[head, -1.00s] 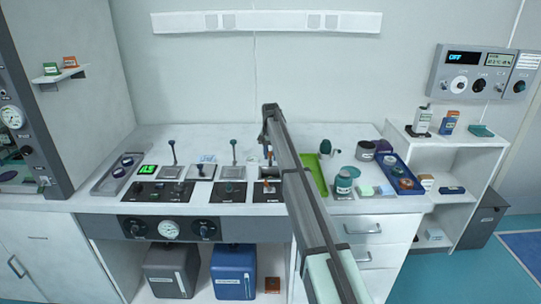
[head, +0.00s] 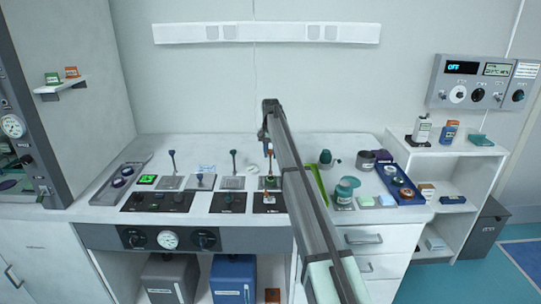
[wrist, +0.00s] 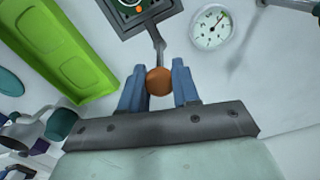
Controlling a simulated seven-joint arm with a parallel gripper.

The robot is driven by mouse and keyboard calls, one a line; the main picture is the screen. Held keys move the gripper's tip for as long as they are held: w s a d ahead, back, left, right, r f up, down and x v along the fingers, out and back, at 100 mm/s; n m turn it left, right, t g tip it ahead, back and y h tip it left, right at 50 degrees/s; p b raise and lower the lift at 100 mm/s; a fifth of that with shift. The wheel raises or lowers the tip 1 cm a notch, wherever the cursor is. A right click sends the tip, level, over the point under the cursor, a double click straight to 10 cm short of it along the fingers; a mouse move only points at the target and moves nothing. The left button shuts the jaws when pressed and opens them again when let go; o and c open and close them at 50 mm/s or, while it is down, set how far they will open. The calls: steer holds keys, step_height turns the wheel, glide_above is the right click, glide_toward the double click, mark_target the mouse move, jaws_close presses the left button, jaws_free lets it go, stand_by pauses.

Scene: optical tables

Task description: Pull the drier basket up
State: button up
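The drier unit with its basket (head: 271,183) is the rightmost of several lever stations on the white bench. In the wrist view a round basket opening (wrist: 133,4) with small green and orange bits shows at the top edge, cut off, in a dark square frame. A bent grey stem (wrist: 158,38) runs from it to an orange ball knob (wrist: 158,81). My gripper (wrist: 159,84) has its blue fingers on both sides of the knob, close against it, and looks shut on it. In the head view my gripper (head: 266,138) is above the unit, partly hidden by my arm.
A green tray (wrist: 50,45) lies beside the unit, and a round dial (wrist: 212,28) is on the other side. Bottles and a blue tray (head: 414,198) occupy the bench's right.

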steer(key=shift+o, duration=0.7)
steer(key=shift+r, duration=0.4)
steer(key=o, duration=0.3)
steer(key=shift+f, duration=0.15)
step_height(320, 180, up, 14)
steer(key=shift+f, duration=0.1)
